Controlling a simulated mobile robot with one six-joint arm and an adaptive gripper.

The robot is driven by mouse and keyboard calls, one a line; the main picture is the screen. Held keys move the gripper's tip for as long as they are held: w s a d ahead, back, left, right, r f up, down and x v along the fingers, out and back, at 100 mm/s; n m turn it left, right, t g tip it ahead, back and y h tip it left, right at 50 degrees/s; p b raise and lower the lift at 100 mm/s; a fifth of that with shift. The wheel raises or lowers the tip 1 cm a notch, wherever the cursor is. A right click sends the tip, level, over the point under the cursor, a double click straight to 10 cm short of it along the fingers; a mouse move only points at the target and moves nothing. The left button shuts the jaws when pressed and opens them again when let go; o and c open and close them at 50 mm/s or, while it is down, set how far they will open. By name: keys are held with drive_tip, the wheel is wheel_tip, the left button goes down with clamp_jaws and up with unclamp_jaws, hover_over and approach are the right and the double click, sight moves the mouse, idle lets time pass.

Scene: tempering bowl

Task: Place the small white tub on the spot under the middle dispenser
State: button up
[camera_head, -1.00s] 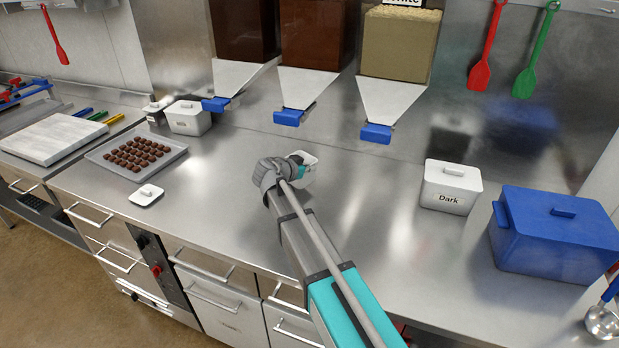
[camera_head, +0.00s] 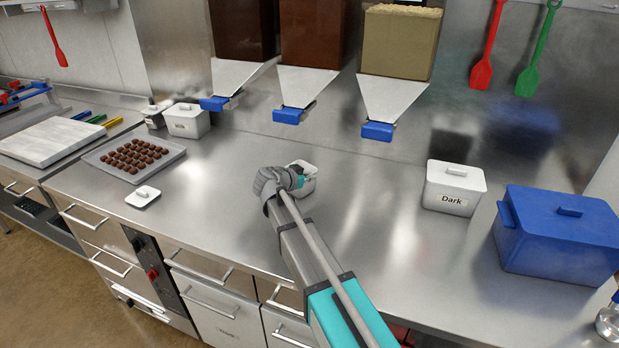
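The small white tub (camera_head: 308,182) is open-topped and looks upright over the steel counter, below and in front of the middle dispenser. My gripper (camera_head: 299,180) is at the tub's left near side and appears shut on its wall. The hand hides part of the tub, and I cannot tell whether its base touches the counter. The middle dispenser (camera_head: 306,86) has a white funnel and a blue outlet (camera_head: 287,116). The spot under it cannot be made out.
Two more dispensers flank it, left (camera_head: 235,76) and right (camera_head: 392,100). A tray of chocolates (camera_head: 107,170), a white lid (camera_head: 143,196) and a lidded tub (camera_head: 187,121) stand left. The "Dark" tub (camera_head: 453,188) and blue box (camera_head: 556,240) stand right. The counter between is clear.

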drive_tip(key=o, duration=0.4)
drive_tip(key=shift+r, duration=0.2)
drive_tip(key=p+v, duration=0.5)
drive_tip(key=v, duration=0.7)
idle(0.5)
